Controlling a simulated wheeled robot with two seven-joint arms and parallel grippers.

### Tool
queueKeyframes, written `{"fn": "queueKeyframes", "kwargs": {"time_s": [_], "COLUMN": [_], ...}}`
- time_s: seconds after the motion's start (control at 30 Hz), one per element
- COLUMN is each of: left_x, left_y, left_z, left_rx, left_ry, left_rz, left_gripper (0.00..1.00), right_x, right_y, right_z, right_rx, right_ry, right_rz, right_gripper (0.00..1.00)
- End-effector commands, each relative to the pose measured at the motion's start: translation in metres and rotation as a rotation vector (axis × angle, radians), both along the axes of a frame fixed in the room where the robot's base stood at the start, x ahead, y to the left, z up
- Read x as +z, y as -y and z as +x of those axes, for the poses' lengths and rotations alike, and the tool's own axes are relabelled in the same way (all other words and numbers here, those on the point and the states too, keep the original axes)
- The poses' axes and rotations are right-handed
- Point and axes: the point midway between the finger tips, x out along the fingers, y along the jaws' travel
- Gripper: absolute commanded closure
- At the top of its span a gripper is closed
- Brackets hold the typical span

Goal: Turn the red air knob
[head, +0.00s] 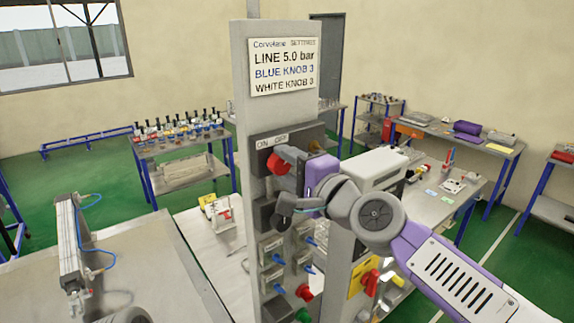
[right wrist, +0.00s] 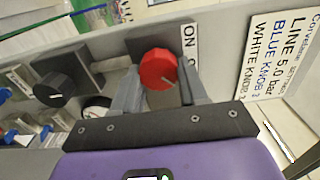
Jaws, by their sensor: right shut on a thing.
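The red air knob (head: 279,163) sits on a grey box on the upright panel (head: 240,90), under an ON/OFF label (head: 272,140). It also shows in the right wrist view (right wrist: 158,69), between the two grey fingers. My right gripper (right wrist: 158,80) is shut on the red knob, one finger on each side. In the head view my right gripper (head: 294,164) reaches it from the right and hides part of the box. I do not see my left gripper.
A sign (head: 284,67) reads LINE 5.0 bar, BLUE KNOB 3, WHITE KNOB 3. A black knob (right wrist: 52,90) is on the panel beside the red one. Small labelled valves and a green knob (head: 304,292) are lower down. A pneumatic cylinder (head: 68,240) stands at left.

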Motion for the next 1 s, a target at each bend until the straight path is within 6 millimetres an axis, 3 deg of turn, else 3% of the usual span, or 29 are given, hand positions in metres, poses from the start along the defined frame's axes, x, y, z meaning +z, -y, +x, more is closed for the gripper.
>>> {"fn": "queueKeyframes", "kwargs": {"time_s": [0.27, 0.3, 0.43, 0.77, 1.0], "left_x": [0.000, 0.000, 0.000, -0.001, -0.013], "left_y": [0.000, 0.000, 0.000, 0.000, 0.000], "left_z": [0.000, 0.000, 0.000, 0.000, 0.000], "left_rx": [0.000, 0.000, 0.000, 0.000, 0.000], "left_ry": [0.000, 0.000, 0.000, 0.000, 0.000], "left_rz": [0.000, 0.000, 0.000, 0.000, 0.000], "left_gripper": [0.57, 0.57, 0.57, 0.57, 0.57], "right_x": [0.002, 0.002, 0.001, 0.000, -0.001], "right_y": [0.001, 0.001, 0.001, 0.002, 0.022], "right_z": [0.000, 0.000, 0.000, -0.002, -0.028], "right_rx": [-0.004, -0.004, -0.003, -0.001, -0.004], "right_ry": [0.000, 0.000, 0.000, 0.000, 0.003], "right_rz": [0.006, 0.006, 0.005, 0.002, 0.003], "right_gripper": [0.88, 0.53, 0.33, 0.32, 0.32]}}
